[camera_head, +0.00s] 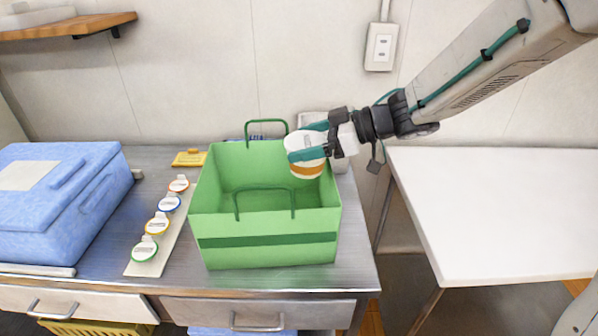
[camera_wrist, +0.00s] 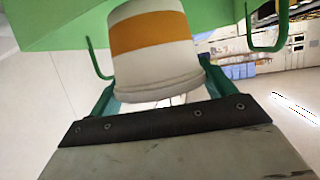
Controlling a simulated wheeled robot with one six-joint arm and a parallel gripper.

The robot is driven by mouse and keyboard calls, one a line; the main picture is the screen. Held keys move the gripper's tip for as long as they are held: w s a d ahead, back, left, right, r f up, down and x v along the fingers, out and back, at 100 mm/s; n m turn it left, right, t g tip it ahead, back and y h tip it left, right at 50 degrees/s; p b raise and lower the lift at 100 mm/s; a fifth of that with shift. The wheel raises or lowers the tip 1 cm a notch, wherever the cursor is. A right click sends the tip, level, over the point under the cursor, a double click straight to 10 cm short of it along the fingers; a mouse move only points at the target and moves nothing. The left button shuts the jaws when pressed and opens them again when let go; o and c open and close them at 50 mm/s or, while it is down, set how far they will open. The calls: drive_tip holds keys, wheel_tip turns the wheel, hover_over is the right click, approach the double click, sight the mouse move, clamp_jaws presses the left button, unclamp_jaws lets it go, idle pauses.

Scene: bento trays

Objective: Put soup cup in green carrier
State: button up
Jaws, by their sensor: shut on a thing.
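A white soup cup with an orange band (camera_head: 304,154) is held in my gripper (camera_head: 305,150) at the right back part of the green carrier's opening. The green carrier (camera_head: 268,225) is an open box with two upright handles on the metal counter. The cup overlaps the carrier's right back rim in the head view; I cannot tell how far it is above or inside. In the wrist view the soup cup (camera_wrist: 155,50) sits between the two teal fingers of my gripper (camera_wrist: 155,85), with green carrier wall (camera_wrist: 70,30) beyond it.
A blue cooler box (camera_head: 60,200) stands left on the counter. A strip with several round coloured tags (camera_head: 150,262) lies between it and the carrier, with a yellow item (camera_head: 189,158) behind. A white table (camera_head: 480,200) at the right is clear. A wall outlet (camera_head: 381,46) is above.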

drive_tip(key=shift+f, duration=2.3)
drive_tip(key=shift+f, duration=0.1)
drive_tip(key=shift+f, duration=0.5)
drive_tip(key=o, duration=1)
drive_tip(key=shift+r, duration=0.1)
